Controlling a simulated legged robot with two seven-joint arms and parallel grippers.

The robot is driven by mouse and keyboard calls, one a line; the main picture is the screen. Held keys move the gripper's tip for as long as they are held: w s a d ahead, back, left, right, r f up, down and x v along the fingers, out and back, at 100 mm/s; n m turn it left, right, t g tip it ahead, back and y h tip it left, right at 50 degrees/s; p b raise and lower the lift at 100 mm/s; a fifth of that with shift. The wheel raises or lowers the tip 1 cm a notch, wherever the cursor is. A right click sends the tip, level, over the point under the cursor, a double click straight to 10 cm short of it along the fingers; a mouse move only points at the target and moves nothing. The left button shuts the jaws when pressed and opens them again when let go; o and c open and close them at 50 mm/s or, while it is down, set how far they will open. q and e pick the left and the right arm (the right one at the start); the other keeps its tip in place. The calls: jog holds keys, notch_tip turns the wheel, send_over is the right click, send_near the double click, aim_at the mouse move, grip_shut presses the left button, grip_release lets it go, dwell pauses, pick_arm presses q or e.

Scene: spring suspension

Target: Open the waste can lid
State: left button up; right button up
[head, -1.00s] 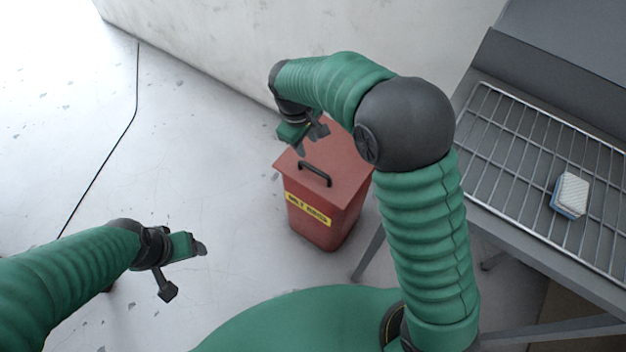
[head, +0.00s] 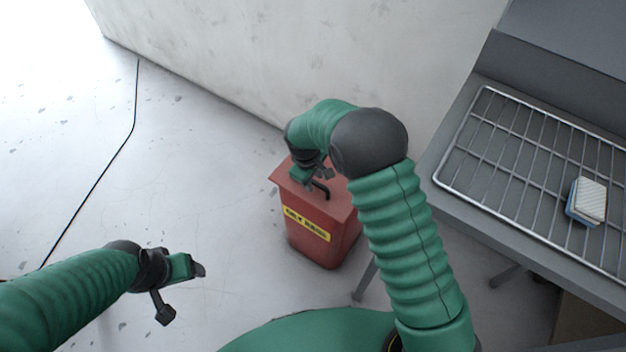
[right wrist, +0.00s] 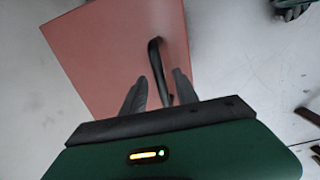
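The red waste can (head: 318,245) stands on the floor near the wall, with a yellow label on its front. Its flat lid (head: 342,206) looks closed and carries a dark bar handle (head: 322,190). My right gripper (head: 316,184) is over the lid, at the handle. In the right wrist view, the handle (right wrist: 156,62) runs down between the two open fingertips (right wrist: 158,80) of that gripper; I cannot tell whether they touch it. My left gripper (head: 182,292) is open and empty, low over the floor at the left, away from the can.
A grey table (head: 450,205) with a wire rack (head: 500,150) stands to the right of the can. A blue and white sponge (head: 587,201) lies on the rack. A pale wall (head: 300,60) rises behind the can. A black cable (head: 100,172) lies on the open floor at left.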

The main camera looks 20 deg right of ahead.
jog(key=shift+c, duration=0.2)
grip_shut()
jog(key=shift+r, duration=0.1)
dwell(1.1)
